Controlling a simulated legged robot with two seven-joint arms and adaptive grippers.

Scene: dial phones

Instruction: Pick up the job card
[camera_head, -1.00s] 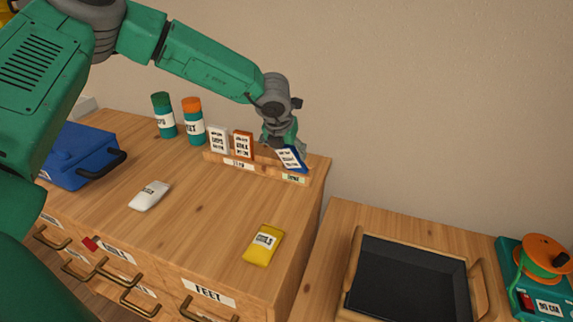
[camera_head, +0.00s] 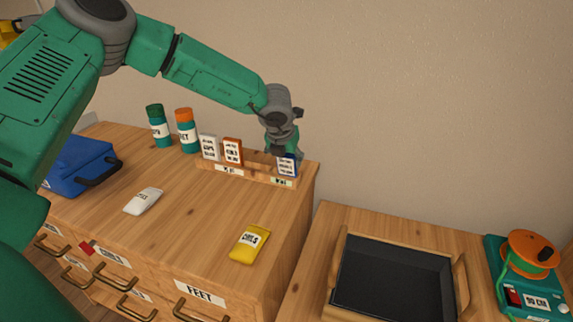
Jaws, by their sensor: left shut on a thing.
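A blue card with a white printed label (camera_head: 287,167) stands nearly upright at the right end of the wooden rack (camera_head: 256,177) on the cabinet top. Whether it is the job card, I cannot tell. My left gripper (camera_head: 285,152) comes down from above and is shut on the blue card's upper part, hiding its top edge. A white card (camera_head: 209,147) and an orange card (camera_head: 232,151) stand in the rack's left part, apart from the gripper. My right gripper is not in view.
Two labelled cylinders (camera_head: 186,131) stand behind the rack's left end. A white packet (camera_head: 144,201), a yellow packet (camera_head: 249,244) and a blue case (camera_head: 78,165) lie on the cabinet top. A dark-lined tray (camera_head: 350,314) and a spool device (camera_head: 532,260) are lower right.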

